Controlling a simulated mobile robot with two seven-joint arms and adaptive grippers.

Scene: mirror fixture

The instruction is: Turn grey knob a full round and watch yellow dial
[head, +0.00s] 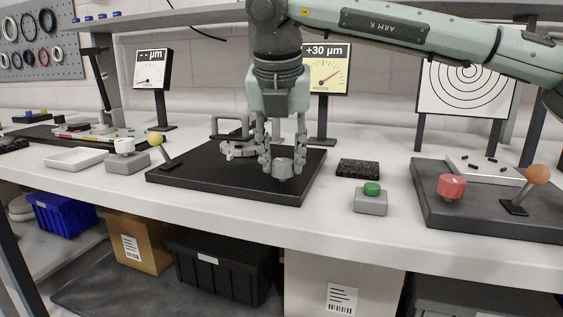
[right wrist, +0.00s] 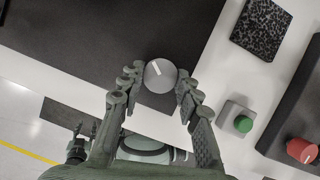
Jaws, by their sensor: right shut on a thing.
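The grey knob (head: 283,169) stands at the front right of a black base plate (head: 190,179). In the right wrist view the knob (right wrist: 160,75) has a white line on its top pointing to the upper left. My right gripper (head: 282,166) comes down from above and is shut on the knob, one finger on each side; it also shows in the right wrist view (right wrist: 158,80). The yellow dial (head: 328,72) stands behind the plate, reads "+30 µm", and its needle points up and right. My right arm partly covers its left side.
A grey mirror mount (head: 235,150) sits on the plate behind the knob. A yellow-ball lever (head: 157,140) stands at its left edge. Right are a black speckled block (head: 358,169), a green button box (head: 371,204) and a red knob (head: 451,186). A white dial (head: 151,70) reads "-- µm".

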